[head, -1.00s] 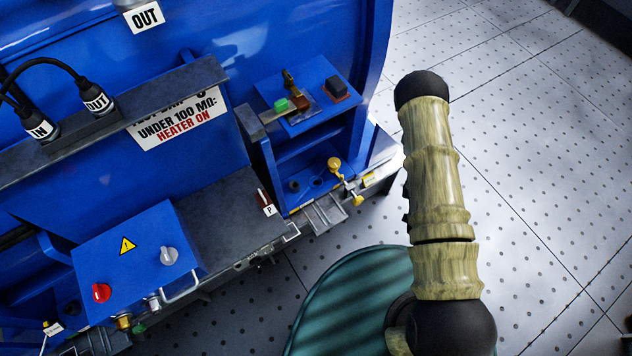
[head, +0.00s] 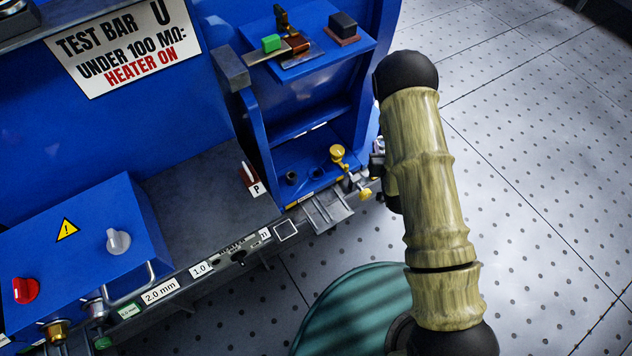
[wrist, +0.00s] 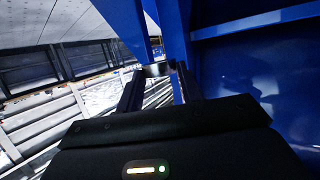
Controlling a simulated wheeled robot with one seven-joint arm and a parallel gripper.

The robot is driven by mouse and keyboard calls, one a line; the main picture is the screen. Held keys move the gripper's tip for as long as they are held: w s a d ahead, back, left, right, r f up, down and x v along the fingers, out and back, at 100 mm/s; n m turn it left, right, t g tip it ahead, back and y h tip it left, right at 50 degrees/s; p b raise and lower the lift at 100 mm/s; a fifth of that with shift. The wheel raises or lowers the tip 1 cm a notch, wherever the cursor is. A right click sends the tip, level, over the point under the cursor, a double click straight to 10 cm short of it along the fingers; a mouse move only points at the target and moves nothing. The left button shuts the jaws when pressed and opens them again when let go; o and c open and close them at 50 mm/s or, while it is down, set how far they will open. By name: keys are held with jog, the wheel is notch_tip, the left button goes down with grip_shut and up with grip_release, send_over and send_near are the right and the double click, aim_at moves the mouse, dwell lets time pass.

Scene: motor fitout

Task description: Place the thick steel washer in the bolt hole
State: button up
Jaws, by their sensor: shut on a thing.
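In the wrist view, my gripper (wrist: 158,72) is shut on a small, flat metallic piece (wrist: 156,69) between its fingertips. It looks like the thick steel washer, seen edge-on. The fingertips are close to a blue upright panel. In the head view my arm reaches up the right side and hides most of the gripper, near the right edge of the blue bay. Two dark round spots on the bay floor look like holes: one at the left (head: 291,178) and one nearer the middle (head: 317,173). I cannot tell which is the bolt hole.
A yellow-knobbed part (head: 337,153) stands on the bay floor. Above is a blue shelf (head: 300,58) with a green-tipped bar and a dark block. A blue control box (head: 80,250) and a grey ledge (head: 190,200) lie to the left. The perforated floor at right is clear.

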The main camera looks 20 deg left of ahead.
jog(key=a+f+n+g+y+b, duration=0.2)
jog(key=a+f+b, duration=0.4)
jog(key=a+b, duration=0.3)
jog(key=a+f+n+g+y+b, duration=0.2)
jog(key=a+f+n+y+b, duration=0.2)
jog(key=a+b, duration=0.5)
notch_tip(320, 180, down, 3)
jog(key=b, duration=0.7)
jog(key=shift+s+a+r, duration=0.15)
jog(key=shift+a+r, duration=0.05)
jog(key=shift+a, duration=0.2)
jog(key=shift+f, duration=0.1)
jog(key=b, duration=0.3)
send_over(320, 178)
notch_tip(320, 178, down, 5)
jog(key=shift+s+r, duration=0.1)
jog(key=shift+f+b, duration=1.4)
jog(key=shift+f, duration=1.15)
jog(key=shift+f+b, duration=0.3)
jog(key=shift+f, duration=0.2)
